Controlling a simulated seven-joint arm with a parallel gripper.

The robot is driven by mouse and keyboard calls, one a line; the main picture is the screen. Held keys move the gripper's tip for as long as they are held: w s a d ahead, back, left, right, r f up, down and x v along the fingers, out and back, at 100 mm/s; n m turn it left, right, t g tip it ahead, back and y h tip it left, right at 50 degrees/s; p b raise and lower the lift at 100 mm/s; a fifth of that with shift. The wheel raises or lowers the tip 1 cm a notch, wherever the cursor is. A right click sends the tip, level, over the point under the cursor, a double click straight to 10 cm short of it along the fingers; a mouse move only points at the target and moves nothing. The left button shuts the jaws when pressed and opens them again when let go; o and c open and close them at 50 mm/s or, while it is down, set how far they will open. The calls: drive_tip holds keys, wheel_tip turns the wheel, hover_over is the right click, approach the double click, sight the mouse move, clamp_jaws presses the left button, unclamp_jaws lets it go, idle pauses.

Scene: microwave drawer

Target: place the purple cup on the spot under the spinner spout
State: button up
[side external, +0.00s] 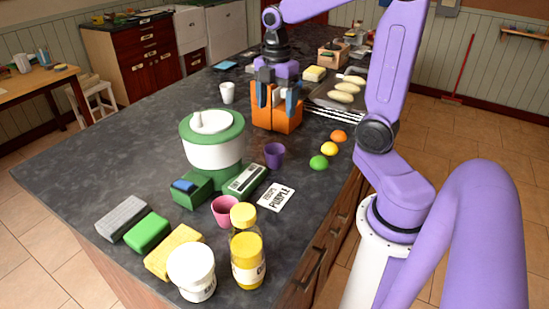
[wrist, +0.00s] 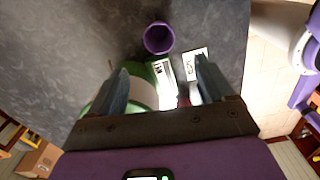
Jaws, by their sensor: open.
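The purple cup (side external: 274,154) stands on the dark counter, right of the green and white spinner (side external: 215,150). In the wrist view the cup (wrist: 159,38) is at top centre, beyond the fingertips, with its opening visible. My gripper (side external: 277,97) is open and empty, pointing down in front of or above an orange block, farther back than the cup. In the wrist view my gripper (wrist: 161,63) has its fingers spread, and the spinner (wrist: 145,85) is partly hidden by the left finger. I cannot clearly make out the spout or the spot under it.
Orange, yellow and green domes (side external: 319,162) lie right of the purple cup. The orange block (side external: 285,118) is at my gripper. A white cup (side external: 227,92) is behind.

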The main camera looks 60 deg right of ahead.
hover_over(274, 149)
drive_tip(key=s+a, duration=0.2)
wheel_tip(274, 149, down, 9)
drive_tip(key=shift+w+d+f, duration=0.1)
drive_tip(key=shift+w+f, duration=0.1)
drive_tip(key=shift+f, duration=1.2)
drive_tip(key=shift+w+f, duration=0.2)
drive_tip(key=shift+f, duration=1.2)
drive_tip(key=c, duration=1.1)
drive_tip(key=shift+r, duration=0.15)
